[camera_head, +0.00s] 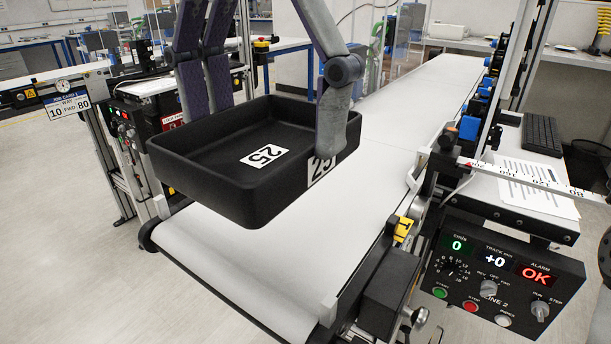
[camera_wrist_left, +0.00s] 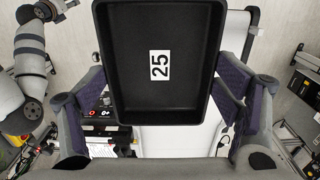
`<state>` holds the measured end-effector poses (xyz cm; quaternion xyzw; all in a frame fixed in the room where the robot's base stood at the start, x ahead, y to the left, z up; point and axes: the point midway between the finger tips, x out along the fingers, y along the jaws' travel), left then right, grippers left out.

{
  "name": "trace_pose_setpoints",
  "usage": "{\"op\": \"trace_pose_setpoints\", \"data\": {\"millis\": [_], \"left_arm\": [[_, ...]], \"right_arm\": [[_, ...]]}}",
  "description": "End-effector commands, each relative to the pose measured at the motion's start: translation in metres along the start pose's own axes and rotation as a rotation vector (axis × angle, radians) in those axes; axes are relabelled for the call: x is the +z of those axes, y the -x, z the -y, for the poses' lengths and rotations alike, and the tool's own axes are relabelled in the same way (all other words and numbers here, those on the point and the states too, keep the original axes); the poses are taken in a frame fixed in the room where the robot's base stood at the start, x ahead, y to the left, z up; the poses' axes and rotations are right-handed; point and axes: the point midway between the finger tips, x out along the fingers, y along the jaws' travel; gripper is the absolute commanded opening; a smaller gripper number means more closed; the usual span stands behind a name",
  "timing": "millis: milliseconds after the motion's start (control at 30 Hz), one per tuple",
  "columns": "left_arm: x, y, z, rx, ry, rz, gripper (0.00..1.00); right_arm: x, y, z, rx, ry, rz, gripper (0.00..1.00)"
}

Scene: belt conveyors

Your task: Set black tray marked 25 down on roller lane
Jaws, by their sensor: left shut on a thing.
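The black tray marked 25 (camera_head: 215,198) is level, with an empty inside and a white 25 label on its floor. It appears held above the near end of a white belt, its left part reaching past the belt's edge. In the left wrist view the tray (camera_wrist_left: 160,100) fills the middle. My left gripper (camera_head: 265,128) is shut on it, its broad fingers at two opposite sides; they also show in the left wrist view (camera_wrist_left: 163,88). My right gripper is not in view. I cannot make out a roller lane.
The white belt conveyor (camera_head: 290,245) runs away to the back right. A control panel (camera_head: 500,270) and a stand with a keyboard (camera_head: 541,134) and paper stand at its right. Another machine frame (camera_head: 128,135) stands at the left. Bare floor lies at the front left.

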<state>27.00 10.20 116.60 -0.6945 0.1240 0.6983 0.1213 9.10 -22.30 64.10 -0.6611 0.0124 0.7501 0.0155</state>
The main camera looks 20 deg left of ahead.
Motion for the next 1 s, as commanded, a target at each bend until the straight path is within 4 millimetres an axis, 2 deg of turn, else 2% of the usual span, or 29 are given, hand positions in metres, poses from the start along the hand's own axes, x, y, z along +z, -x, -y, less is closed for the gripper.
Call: {"op": "trace_pose_setpoints", "data": {"millis": [200, 400, 600, 733, 1000], "left_arm": [[-0.064, -0.032, 0.029, -0.010, 0.006, 0.003, 0.54], [-0.096, -0.071, 0.043, -0.003, 0.000, 0.001, 0.54], [-0.114, -0.097, 0.052, 0.000, 0.000, 0.002, 0.54], [-0.112, -0.118, 0.051, -0.001, -0.001, 0.000, 0.54], [-0.113, -0.122, 0.051, -0.002, 0.000, -0.002, 0.54]], "right_arm": [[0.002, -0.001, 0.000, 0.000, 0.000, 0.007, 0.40], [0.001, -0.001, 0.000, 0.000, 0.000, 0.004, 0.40], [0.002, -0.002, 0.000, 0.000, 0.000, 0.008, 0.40], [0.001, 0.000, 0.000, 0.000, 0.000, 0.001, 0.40], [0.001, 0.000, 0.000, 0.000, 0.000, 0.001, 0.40]]}}
